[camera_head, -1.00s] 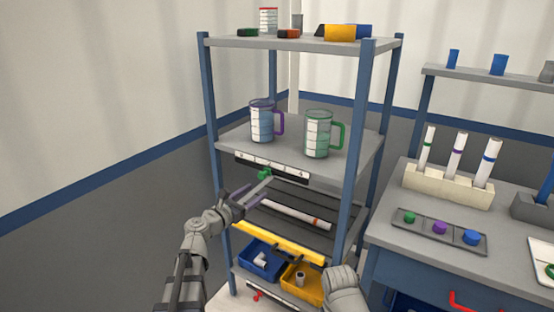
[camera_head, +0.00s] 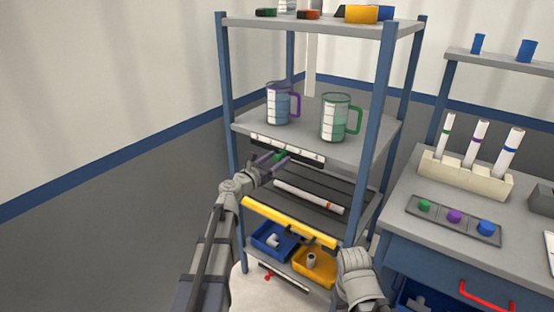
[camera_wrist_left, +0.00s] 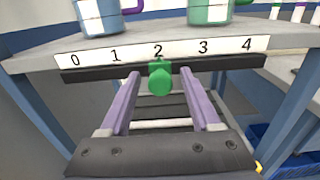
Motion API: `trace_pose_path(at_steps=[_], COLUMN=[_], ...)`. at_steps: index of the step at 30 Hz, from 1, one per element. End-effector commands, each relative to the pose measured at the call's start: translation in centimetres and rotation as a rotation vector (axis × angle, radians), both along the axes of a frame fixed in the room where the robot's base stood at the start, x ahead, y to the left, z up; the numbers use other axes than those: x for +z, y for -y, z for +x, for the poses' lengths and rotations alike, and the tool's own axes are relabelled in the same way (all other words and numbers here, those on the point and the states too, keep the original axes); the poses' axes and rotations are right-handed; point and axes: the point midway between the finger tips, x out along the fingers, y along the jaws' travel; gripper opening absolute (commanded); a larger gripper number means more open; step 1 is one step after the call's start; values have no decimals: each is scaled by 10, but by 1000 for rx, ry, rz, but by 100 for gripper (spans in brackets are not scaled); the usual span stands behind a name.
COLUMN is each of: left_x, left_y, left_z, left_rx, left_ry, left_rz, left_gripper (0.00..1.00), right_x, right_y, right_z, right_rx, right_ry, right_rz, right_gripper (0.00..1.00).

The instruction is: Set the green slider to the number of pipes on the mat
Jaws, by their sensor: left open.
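The green slider (camera_wrist_left: 160,78) sits under the 2 on a 0-to-4 scale, on a dark rail (camera_wrist_left: 100,74) along the shelf's front edge. It also shows small in the head view (camera_head: 281,155). My left gripper (camera_head: 273,159) is open. In the left wrist view its purple fingers (camera_wrist_left: 162,77) stand on either side of the slider, with gaps to it. A white pipe (camera_head: 308,196) with an orange-red band lies on the dark mat (camera_head: 350,183) below. I see only this one pipe there. My right gripper's fingers are not seen.
A purple-handled mug (camera_head: 278,104) and a green-handled mug (camera_head: 336,118) stand on the shelf above the slider. A yellow bar (camera_head: 289,223) crosses below the mat. Blue (camera_head: 263,245) and yellow (camera_head: 325,279) bins sit lower. A blue post (camera_head: 371,145) stands at right.

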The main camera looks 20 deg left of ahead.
Motion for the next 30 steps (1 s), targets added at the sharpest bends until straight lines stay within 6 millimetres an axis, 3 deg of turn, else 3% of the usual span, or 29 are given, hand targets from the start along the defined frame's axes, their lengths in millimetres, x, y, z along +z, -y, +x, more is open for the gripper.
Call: trace_pose_path(at_steps=[8,24,30], left_x=[0,0,0], left_y=[1,1,1], left_z=[2,2,2], left_rx=[1,1,0], left_ry=[0,0,0], left_rz=[0,0,0], left_gripper=[63,2,0], right_x=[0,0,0], right_y=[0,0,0], right_z=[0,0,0], right_rx=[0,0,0], right_ry=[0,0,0], right_rz=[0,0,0], right_gripper=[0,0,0])
